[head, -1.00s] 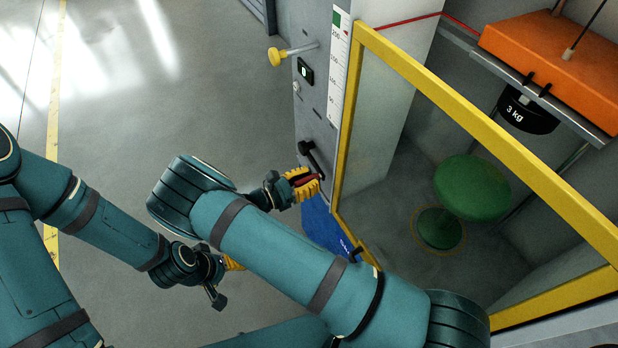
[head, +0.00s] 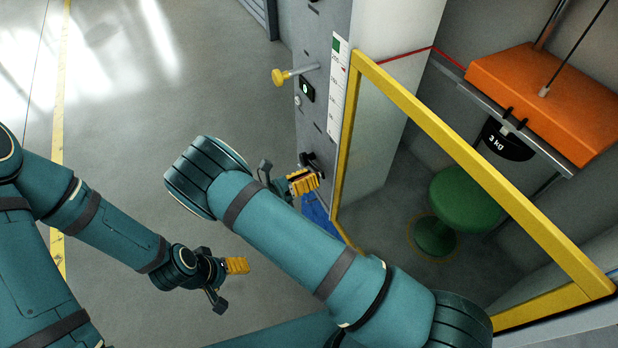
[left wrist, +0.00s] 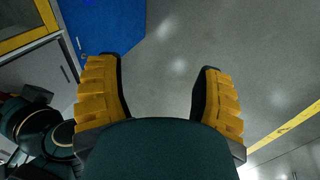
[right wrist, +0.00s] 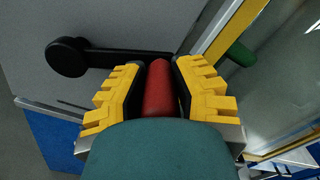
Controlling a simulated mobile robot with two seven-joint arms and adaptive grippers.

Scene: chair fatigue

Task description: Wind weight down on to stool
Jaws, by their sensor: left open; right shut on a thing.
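The black 3 kg weight (head: 512,150) hangs under an orange block (head: 535,95) inside the rig. The green round stool (head: 466,200) stands below it on the rig floor; a small gap shows between them in the head view. My right gripper (head: 303,181) is at the black crank (head: 310,158) on the grey panel. In the right wrist view the gripper (right wrist: 158,75) is shut on the crank's red handle (right wrist: 158,92), with the black crank arm (right wrist: 120,58) reaching left. My left gripper (head: 237,265) is open and empty over the floor; its parted fingers show in the left wrist view (left wrist: 160,70).
A yellow-framed clear guard (head: 440,130) stands before the stool. A yellow knob (head: 280,77) and a scale strip (head: 337,95) are on the panel above the crank. A blue mat (head: 318,215) lies below. The floor at left is clear.

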